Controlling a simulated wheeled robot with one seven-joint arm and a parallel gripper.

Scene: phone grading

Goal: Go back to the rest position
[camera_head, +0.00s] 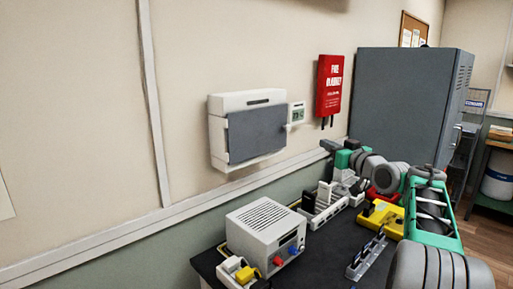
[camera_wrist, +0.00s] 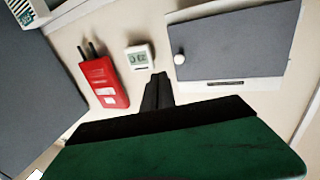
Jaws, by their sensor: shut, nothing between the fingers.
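My gripper (camera_head: 327,144) is in the head view above the far end of the bench, pointing left toward the wall. It also shows in the wrist view (camera_wrist: 158,78), where its dark fingers are together with nothing between them. Its green and black body fills the bottom of that view. My grey and green arm reaches up from the lower right of the head view and hides part of the bench.
The dark bench (camera_head: 325,262) bears a white vented box (camera_head: 262,222), a white slotted rack (camera_head: 323,209), a yellow item (camera_head: 384,213) and a metal rack (camera_head: 366,258). A wall box (camera_head: 248,130), a small display (camera_wrist: 139,57), a red pouch (camera_head: 330,85) and a grey cabinet (camera_head: 400,100) stand behind.

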